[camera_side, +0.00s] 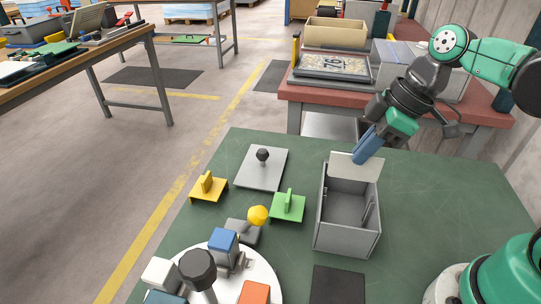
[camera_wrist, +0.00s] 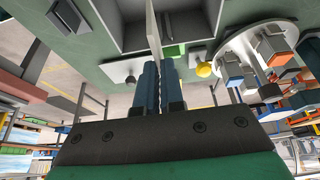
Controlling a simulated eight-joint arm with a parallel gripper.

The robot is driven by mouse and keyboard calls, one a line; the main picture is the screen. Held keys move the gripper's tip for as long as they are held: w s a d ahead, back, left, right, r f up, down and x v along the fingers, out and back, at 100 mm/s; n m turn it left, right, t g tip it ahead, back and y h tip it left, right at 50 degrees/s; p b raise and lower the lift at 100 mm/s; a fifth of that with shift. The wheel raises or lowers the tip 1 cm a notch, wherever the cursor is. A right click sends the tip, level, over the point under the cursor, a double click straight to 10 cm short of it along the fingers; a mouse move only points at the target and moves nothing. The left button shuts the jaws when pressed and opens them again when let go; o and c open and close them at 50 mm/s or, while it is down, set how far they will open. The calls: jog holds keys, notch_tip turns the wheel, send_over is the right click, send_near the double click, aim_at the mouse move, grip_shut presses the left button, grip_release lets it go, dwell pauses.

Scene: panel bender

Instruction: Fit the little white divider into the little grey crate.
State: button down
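The little grey crate (camera_side: 346,238) stands open-topped on the green table, with upright ribs on its inner side walls. The little white divider (camera_side: 350,172) is a thin flat plate at the far end of the crate, standing above its floor. I cannot tell whether its lower edge is below the rim. My gripper (camera_side: 367,147) is shut on the divider's upper edge with its blue fingers. In the wrist view the divider (camera_wrist: 153,27) shows edge-on between the fingers (camera_wrist: 159,78), with the crate (camera_wrist: 122,24) beyond it.
Left of the crate are a green bracket (camera_side: 288,208), a yellow bracket (camera_side: 208,189) and a grey plate with a black knob (camera_side: 262,168). A yellow knob (camera_side: 257,215) and a white round plate with coloured blocks (camera_side: 262,280) are nearer.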

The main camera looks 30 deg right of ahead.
jog(key=shift+s+a+f, duration=0.1)
jog(key=shift+s+f, duration=0.1)
jog(key=shift+f, duration=1.7)
jog(key=shift+s+a+f, duration=0.1)
jog(key=shift+s+f, duration=0.05)
jog(key=shift+f, duration=1.75)
jog(key=shift+f, duration=1.05)
jog(key=c, duration=0.6)
grip_release()
notch_tip(320, 180, up, 9)
